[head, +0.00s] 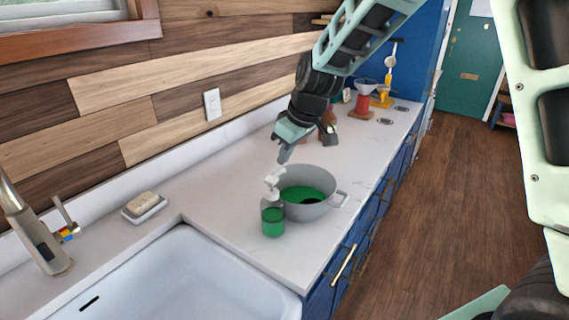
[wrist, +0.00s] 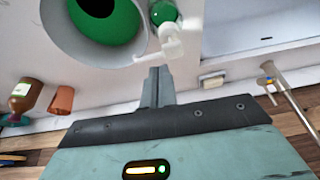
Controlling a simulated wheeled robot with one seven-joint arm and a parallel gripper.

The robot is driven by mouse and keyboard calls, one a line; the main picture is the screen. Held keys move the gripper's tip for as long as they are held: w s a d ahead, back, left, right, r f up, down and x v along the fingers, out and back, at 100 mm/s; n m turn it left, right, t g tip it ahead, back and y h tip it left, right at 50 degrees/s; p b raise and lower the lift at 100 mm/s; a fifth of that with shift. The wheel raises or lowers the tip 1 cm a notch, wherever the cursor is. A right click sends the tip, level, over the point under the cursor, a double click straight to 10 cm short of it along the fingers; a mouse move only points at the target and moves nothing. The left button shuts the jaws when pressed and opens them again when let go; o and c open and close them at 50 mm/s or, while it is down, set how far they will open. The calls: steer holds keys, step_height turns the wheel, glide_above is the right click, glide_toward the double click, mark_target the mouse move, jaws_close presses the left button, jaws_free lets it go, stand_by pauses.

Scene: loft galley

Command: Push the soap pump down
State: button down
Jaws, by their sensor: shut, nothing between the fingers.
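The soap bottle (head: 272,217) stands upright on the white counter near the sink corner, with green liquid inside and a white pump (head: 274,178) on top. My gripper (head: 283,157) is shut and empty, its fingertips pointing down a little above and behind the pump head. They look apart from it in the head view. In the wrist view the closed fingers (wrist: 157,83) lie just below the white pump nozzle (wrist: 170,47), and the green bottle (wrist: 163,12) is partly cut off by the top edge.
A grey pot (head: 320,208) with a green inside stands right beside the bottle. The white sink (head: 180,275) is at front left, with a faucet (head: 45,240) and a soap dish (head: 144,208). A brown bottle (wrist: 22,95) and an orange cup (wrist: 62,100) stand by the wall.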

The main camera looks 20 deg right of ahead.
steer(key=b+v, duration=0.1)
steer(key=v, duration=0.7)
steer(key=shift+b, duration=0.35)
steer(key=shift+a, duration=0.1)
